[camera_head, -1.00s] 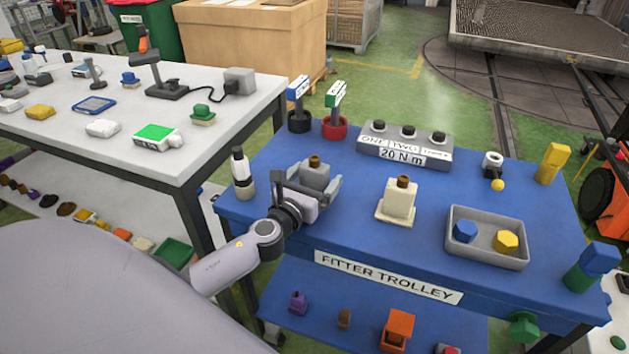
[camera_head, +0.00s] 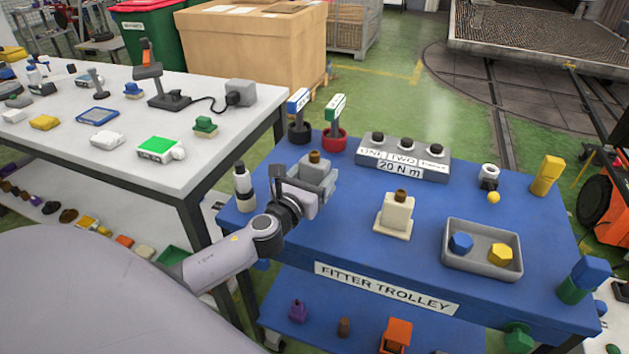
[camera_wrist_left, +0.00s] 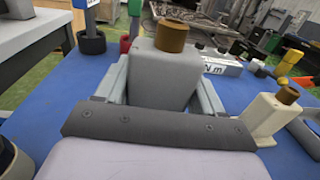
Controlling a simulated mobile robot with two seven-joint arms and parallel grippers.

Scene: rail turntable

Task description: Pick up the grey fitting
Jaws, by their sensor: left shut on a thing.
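The grey fitting (camera_head: 316,168) is a grey block with a brown cylindrical top, above the back left part of the blue trolley (camera_head: 352,232). My left gripper (camera_head: 304,181) is shut on it, with a finger along each side. In the left wrist view the grey fitting (camera_wrist_left: 163,75) sits upright between the fingers. Its lower part is hidden behind the gripper, so I cannot tell whether it touches the trolley top. My right gripper is not in view.
A cream fitting (camera_head: 396,215) stands to the right. A grey tray (camera_head: 482,268) holds a blue and a yellow piece. Behind are a red-ringed stand (camera_head: 335,140) and a grey labelled block (camera_head: 404,160).

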